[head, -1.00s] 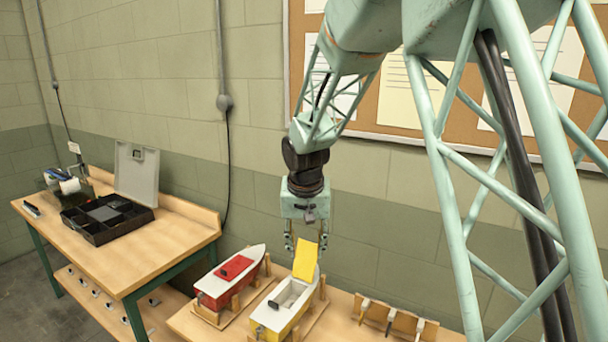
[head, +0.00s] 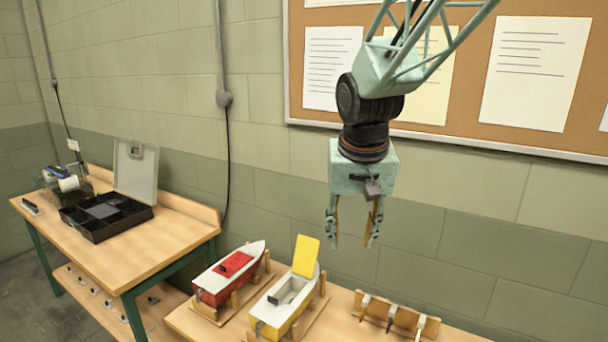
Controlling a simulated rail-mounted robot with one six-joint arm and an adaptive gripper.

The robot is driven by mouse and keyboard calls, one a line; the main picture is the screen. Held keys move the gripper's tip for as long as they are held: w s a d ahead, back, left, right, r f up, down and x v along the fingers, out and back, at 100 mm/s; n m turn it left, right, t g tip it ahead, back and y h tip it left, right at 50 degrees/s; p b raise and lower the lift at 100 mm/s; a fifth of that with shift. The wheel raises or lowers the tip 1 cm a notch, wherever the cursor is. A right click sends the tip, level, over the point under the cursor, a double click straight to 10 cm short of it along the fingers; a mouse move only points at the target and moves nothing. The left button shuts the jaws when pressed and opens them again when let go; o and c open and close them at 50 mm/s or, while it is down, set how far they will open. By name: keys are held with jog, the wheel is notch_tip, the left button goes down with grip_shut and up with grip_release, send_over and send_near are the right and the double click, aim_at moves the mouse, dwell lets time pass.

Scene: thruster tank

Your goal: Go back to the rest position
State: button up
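My gripper (head: 351,242) hangs in the air, pointing down, to the right of and above the yellow boat. Its two fingers are apart with nothing between them. The yellow and white boat (head: 294,318) sits on a wooden cradle, with its yellow hatch cover (head: 306,256) standing up and a dark block visible in its open well. The red and white boat (head: 215,287) sits on its own cradle to the left, with a red cover on its deck.
A wooden rack (head: 402,315) with several slots stands on the front bench, right of the boats. A left-hand bench (head: 120,265) carries an open black organizer case (head: 92,230). A corkboard (head: 460,118) hangs on the wall behind my arm.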

jog(key=s+d+r+b, duration=0.15)
jog(key=s+d, duration=0.25)
jog(key=s, duration=0.5)
jog(key=s+d+r+b, duration=0.1)
jog(key=s+d+r, duration=0.2)
jog(key=s, duration=0.6)
jog(key=s+d+f+b, duration=0.1)
jog(key=s, duration=0.8)
jog(key=s+d+f+b, duration=0.1)
jog(key=s+d+f, duration=0.1)
jog(key=s, duration=0.7)
jog(key=shift+s+f+t, duration=0.15)
jog(key=shift+s+t, duration=0.15)
jog(key=shift+s, duration=0.05)
jog(key=shift+c, duration=0.5)
